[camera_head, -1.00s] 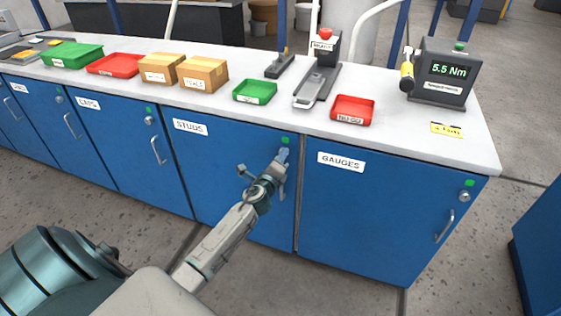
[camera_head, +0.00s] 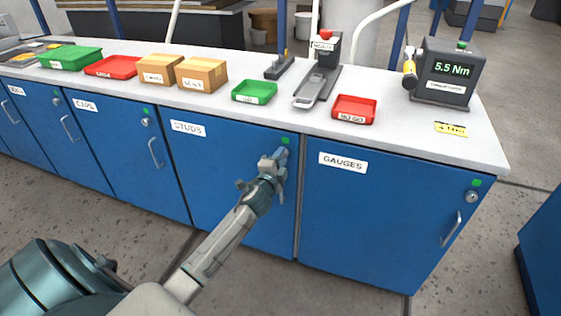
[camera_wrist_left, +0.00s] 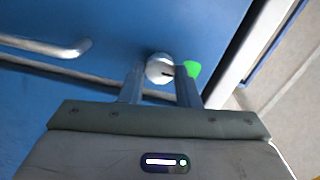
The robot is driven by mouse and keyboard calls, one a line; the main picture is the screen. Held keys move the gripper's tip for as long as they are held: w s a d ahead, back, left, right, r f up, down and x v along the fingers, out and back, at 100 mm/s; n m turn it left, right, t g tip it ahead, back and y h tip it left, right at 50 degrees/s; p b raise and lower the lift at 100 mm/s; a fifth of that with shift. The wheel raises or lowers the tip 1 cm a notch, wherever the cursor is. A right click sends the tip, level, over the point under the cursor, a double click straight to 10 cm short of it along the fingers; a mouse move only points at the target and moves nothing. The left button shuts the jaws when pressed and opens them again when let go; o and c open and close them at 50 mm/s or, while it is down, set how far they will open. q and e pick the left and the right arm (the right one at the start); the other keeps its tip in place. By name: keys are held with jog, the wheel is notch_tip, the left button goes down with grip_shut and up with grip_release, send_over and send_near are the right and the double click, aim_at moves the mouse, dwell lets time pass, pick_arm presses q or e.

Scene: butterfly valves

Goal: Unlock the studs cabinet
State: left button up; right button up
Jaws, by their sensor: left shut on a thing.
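The studs cabinet (camera_head: 215,170) has a blue door with a STUDS label (camera_head: 188,128) at its upper left and a green marker (camera_head: 286,141) at its upper right corner. My left gripper (camera_head: 281,156) is at the lock just below that marker and hides it in the head view. In the left wrist view, the round silver lock (camera_wrist_left: 160,67) with a dark slot sits between the two fingertips, and the gripper is shut on it. The green marker (camera_wrist_left: 194,68) shows beside the right finger. The door's bar handle (camera_wrist_left: 50,47) is at the left. My right gripper is out of view.
The gauges cabinet (camera_head: 375,215) is to the right, with its own lock (camera_head: 471,197) and handle. The worktop above holds a green tray (camera_head: 254,92), a red tray (camera_head: 354,109), boxes and a torque display (camera_head: 448,72). Floor is clear in front.

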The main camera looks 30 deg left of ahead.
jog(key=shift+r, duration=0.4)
pick_arm(q)
jog(key=o, duration=1)
jog(key=b+v, duration=0.1)
jog(key=v, duration=1)
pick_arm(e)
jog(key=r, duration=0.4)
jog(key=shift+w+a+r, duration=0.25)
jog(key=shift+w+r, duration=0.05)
pick_arm(q)
jog(key=shift+w, duration=0.1)
